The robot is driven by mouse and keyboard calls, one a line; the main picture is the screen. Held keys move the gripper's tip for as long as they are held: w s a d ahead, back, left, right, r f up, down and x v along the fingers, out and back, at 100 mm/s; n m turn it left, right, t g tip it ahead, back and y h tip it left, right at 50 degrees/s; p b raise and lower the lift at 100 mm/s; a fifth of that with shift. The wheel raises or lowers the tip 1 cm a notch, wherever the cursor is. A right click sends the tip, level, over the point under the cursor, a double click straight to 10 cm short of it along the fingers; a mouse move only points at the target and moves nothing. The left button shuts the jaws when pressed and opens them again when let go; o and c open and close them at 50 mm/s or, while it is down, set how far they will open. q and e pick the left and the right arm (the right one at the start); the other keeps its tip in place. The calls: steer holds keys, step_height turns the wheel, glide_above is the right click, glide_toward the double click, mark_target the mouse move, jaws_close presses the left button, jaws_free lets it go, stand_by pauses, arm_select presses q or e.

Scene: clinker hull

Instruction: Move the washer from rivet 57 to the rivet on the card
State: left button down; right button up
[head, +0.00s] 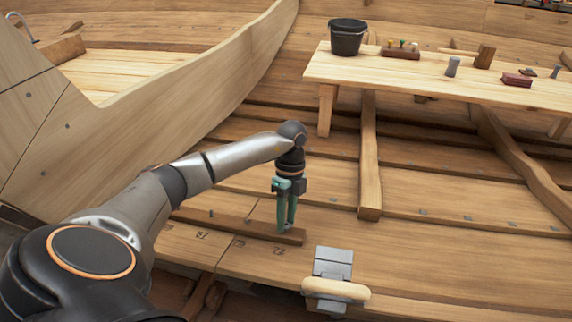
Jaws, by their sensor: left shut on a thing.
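My left gripper (286,228) points straight down, its green fingers closed at the tips, just above or at a dark wooden strip on the hull planking. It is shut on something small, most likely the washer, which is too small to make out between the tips. A small upright peg, perhaps a rivet (211,213), stands left of the gripper. Rivet 57 and the card cannot be picked out. My right gripper is out of view.
A grey metal block with a rounded wooden bar (336,290) sits on the planking right of the gripper. A workbench (440,88) behind holds a black bucket (347,37), a tool rack (400,50) and small tools. A wooden rib (369,170) rises right of my arm.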

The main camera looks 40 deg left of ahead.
arm_select(q)
steer(key=shift+s+f, duration=0.15)
steer(key=shift+f, duration=0.2)
steer(key=c, duration=0.5)
jaws_free()
steer(key=p+v, duration=0.5)
steer(key=v, duration=0.3)
steer(key=shift+p, duration=0.4)
